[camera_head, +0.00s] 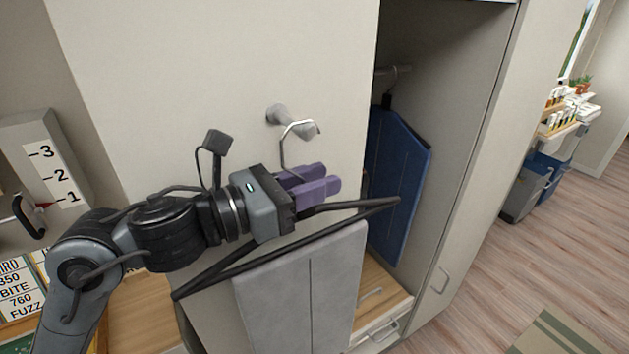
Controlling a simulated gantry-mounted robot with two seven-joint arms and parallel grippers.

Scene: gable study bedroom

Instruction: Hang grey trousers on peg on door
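The grey trousers (300,290) hang from a black hanger (350,206) in front of the pale door (215,60). The hanger is tilted, its right end higher than its left. Its thin metal hook (283,148) rises to the peg (277,114) on the door. The hook's curve is at the peg's outer end; I cannot tell whether it rests on it. My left gripper (315,184), with purple fingers, is closed around the hanger just below the hook. The fingers hide the hanger's neck. My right gripper is not in view.
Right of the door, an open wardrobe holds blue trousers (395,185) on a rail (393,71). A drawer with a handle (385,331) is below. A grey box numbered 1 to 3 (35,135) stands at left. Wooden floor (500,270) is open at right.

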